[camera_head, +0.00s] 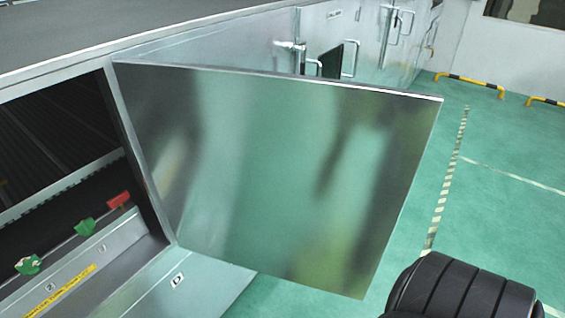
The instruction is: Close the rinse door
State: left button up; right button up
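The rinse door (270,175) is a large flat shiny metal panel in the middle of the head view. It stands wide open, attached along its left edge beside the dark opening (50,170) of the metal cabinet. Its free edge is at the right, out over the green floor. No handle shows on the face I see. A black ribbed rounded part of mine (465,290) shows at the lower right, apart from the door in the picture. Neither gripper's fingers are in view.
Inside the opening are green knobs (28,264) and a red one (118,200). A metal ledge (195,285) lies below the door. More cabinet fronts with handles (350,58) stand behind. Yellow-black floor barriers (470,84) are at the back. Green floor at right is free.

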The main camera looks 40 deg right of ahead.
aim_at(308, 181)
jog(key=k+u, duration=0.35)
jog(key=u, duration=0.15)
jog(key=k+j+u, duration=0.2)
jog(key=k+u, duration=0.25)
jog(key=l+u, duration=0.15)
jog(key=l, duration=0.45)
jog(key=l+u, duration=0.15)
jog(key=l, duration=0.45)
jog(key=k+l+u, duration=0.1)
jog(key=l, duration=0.45)
jog(key=k+l, duration=0.1)
jog(key=l, duration=0.45)
jog(key=k+l, duration=0.1)
jog(key=l, duration=0.4)
jog(key=k+l, duration=0.1)
jog(key=l, duration=0.45)
